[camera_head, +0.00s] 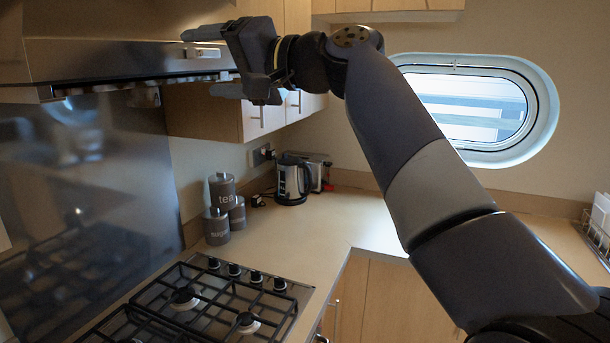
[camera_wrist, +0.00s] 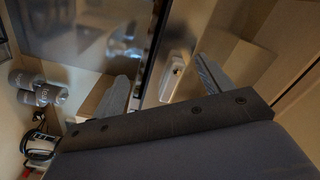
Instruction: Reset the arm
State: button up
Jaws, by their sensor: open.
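My gripper (camera_head: 207,62) is raised high at the upper left in the head view, its fingers pointing left. It is open, with a gap between the two fingers, and nothing shows between them. The fingers overlap the front of the cooker hood (camera_head: 110,62) in the picture; I cannot tell whether they touch it. In the wrist view the two fingers of my gripper (camera_wrist: 165,85) stand apart, with the hood's edge and a pale switch panel (camera_wrist: 174,75) showing between them.
A gas hob (camera_head: 200,300) lies below the hood. Grey canisters (camera_head: 220,205), a kettle (camera_head: 293,180) and a toaster (camera_head: 320,170) stand on the worktop. Wall cupboards (camera_head: 210,110) are close behind my gripper. A dish rack (camera_head: 600,220) is at the right. The corner worktop is largely clear.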

jog(key=m+p, duration=0.2)
jog(key=m, duration=0.1)
jog(key=s+m+p, duration=0.1)
jog(key=m, duration=0.2)
jog(key=shift+a+m+p, duration=0.2)
jog(key=shift+m+p, duration=0.1)
jog(key=shift+p, duration=0.1)
jog(key=shift+s+d+f+b, duration=0.1)
jog(key=shift+d+f+b, duration=0.15)
jog(key=shift+d+b, duration=0.1)
jog(key=shift+s+d+r, duration=0.1)
jog(key=shift+s+d, duration=0.05)
jog(key=shift+d, duration=0.1)
